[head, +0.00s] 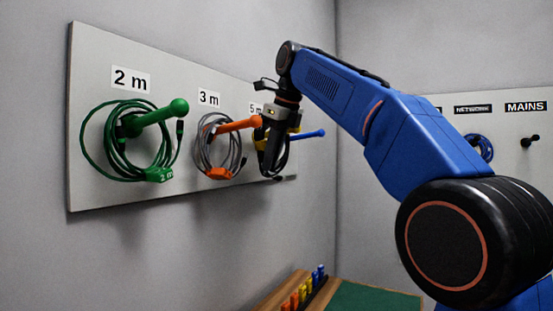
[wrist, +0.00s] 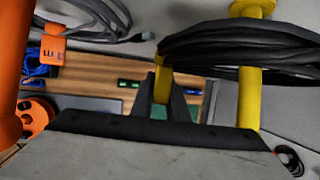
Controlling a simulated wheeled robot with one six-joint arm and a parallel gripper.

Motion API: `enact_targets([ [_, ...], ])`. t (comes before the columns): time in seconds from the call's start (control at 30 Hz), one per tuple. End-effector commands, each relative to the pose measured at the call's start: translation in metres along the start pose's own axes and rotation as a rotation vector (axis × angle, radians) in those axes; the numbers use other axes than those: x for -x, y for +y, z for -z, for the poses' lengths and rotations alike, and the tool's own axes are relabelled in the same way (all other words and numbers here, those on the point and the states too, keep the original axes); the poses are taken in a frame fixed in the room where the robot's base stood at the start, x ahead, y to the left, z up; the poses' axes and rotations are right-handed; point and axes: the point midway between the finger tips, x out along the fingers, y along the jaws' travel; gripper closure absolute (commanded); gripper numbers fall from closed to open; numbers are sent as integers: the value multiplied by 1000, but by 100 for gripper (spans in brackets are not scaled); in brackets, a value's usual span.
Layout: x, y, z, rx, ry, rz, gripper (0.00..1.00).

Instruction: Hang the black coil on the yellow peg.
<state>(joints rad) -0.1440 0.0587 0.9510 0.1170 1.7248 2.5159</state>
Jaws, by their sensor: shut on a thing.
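The black coil (wrist: 205,45) lies at the upper right of the wrist view. Its bundle crosses over the yellow peg (wrist: 249,100), which shows on both sides of it. Whether the peg passes fully through the loop I cannot tell. My gripper (wrist: 166,100) is shut on the yellow piece (wrist: 162,84) at the coil's edge, left of the peg. In the head view my gripper (head: 270,160) points down in front of the board, right at the yellow peg (head: 259,134). It hides much of the coil and part of the "5 m" label.
The board (head: 85,60) carries a green peg (head: 165,113) with a green coil, an orange peg (head: 238,125) with a grey coil, close left of my gripper, and a blue peg (head: 310,134) to the right. A bench with coloured pieces (head: 305,290) stands below.

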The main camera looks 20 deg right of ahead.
Motion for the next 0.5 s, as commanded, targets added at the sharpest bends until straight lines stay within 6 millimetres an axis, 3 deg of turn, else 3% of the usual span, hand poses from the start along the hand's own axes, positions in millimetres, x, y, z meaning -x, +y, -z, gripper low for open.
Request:
enact_targets([
  [0.33, -10, 1, -17, 2, -1, 0, 100],
  [0.5, -18, 2, -14, 1, 0, 0, 100],
])
